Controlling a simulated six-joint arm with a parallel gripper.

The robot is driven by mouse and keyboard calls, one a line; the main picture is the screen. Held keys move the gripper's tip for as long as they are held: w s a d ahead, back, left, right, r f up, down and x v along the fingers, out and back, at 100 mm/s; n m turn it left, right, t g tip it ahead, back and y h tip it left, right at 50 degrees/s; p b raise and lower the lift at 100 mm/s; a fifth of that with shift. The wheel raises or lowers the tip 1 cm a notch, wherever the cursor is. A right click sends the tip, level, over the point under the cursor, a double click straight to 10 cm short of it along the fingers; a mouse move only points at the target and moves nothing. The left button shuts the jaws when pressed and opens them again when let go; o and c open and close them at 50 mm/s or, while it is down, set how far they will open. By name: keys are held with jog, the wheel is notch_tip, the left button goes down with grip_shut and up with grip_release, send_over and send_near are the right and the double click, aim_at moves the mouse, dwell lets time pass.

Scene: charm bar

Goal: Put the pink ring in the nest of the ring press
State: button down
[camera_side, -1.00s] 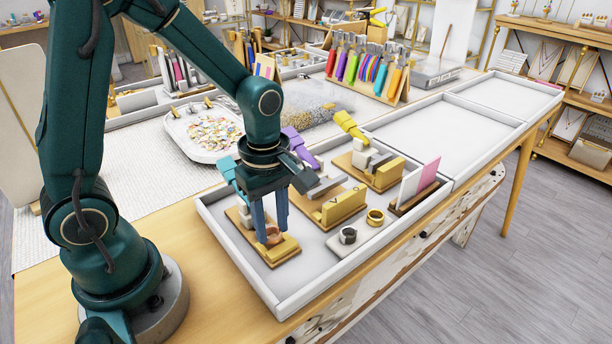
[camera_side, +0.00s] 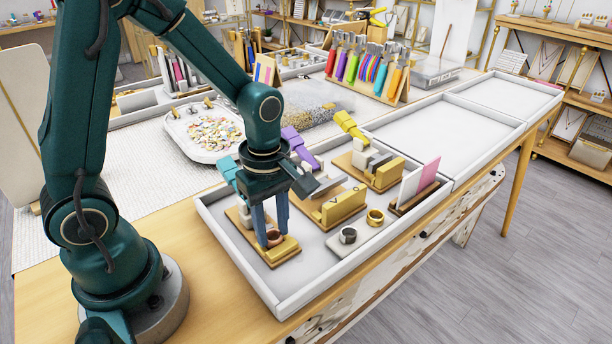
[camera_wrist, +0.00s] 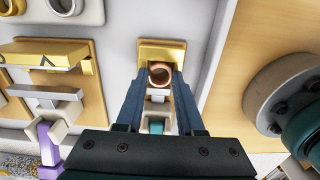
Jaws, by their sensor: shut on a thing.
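The pink ring (camera_side: 274,237), copper-toned, is between the fingertips of my gripper (camera_side: 272,236). In the wrist view the ring (camera_wrist: 160,75) shows its round opening, with a fingertip on each side; my gripper (camera_wrist: 159,80) is shut on it. The ring is at the teal-handled press, whose gold block (camera_side: 287,250) is just in front of the ring in the side view. The teal handle (camera_side: 226,169) is raised behind my gripper. In the wrist view the gold block (camera_wrist: 162,48) lies just beyond the ring. I cannot tell whether the ring touches the nest, as the fingers partly hide it.
A purple-handled press (camera_side: 342,206) and a yellow-handled press (camera_side: 388,174) stand to the right in the same tray (camera_side: 250,284). A grey ring (camera_side: 348,235) and a gold ring (camera_side: 375,217) stand in front. A card holder (camera_side: 413,199) is further right.

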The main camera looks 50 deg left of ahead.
jog(key=shift+f, duration=0.1)
jog(key=shift+c, duration=2.2)
grip_release()
jog(key=shift+r, duration=2.6)
